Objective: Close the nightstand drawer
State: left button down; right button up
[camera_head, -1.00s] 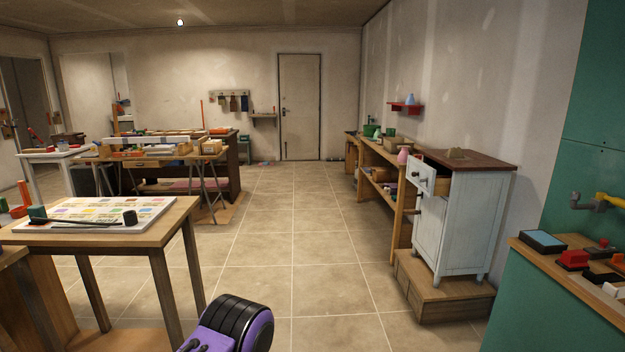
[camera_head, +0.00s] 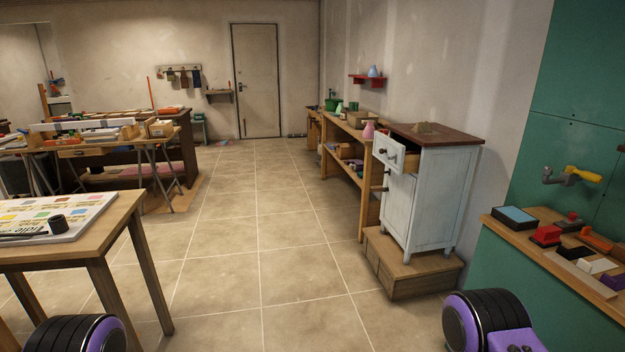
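The pale blue-white nightstand (camera_head: 426,200) with a dark brown top stands on a wooden platform to the right of centre, against the right wall. Its top drawer (camera_head: 388,152) is pulled out toward the left, with a round dark knob on its front. A door with a dark handle is below the drawer. Black and purple parts of my arms show at the bottom left and bottom right. Neither gripper's fingers can be seen, and neither arm is near the nightstand.
A table (camera_head: 115,225) with a printed board is at the left. A green counter (camera_head: 555,285) with coloured blocks stands at the right. A wooden shelf unit (camera_head: 345,150) is behind the nightstand. The tiled floor (camera_head: 265,240) between is clear.

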aim_at(408, 159)
jog(key=i, duration=3.65)
jog(key=z, duration=2.65)
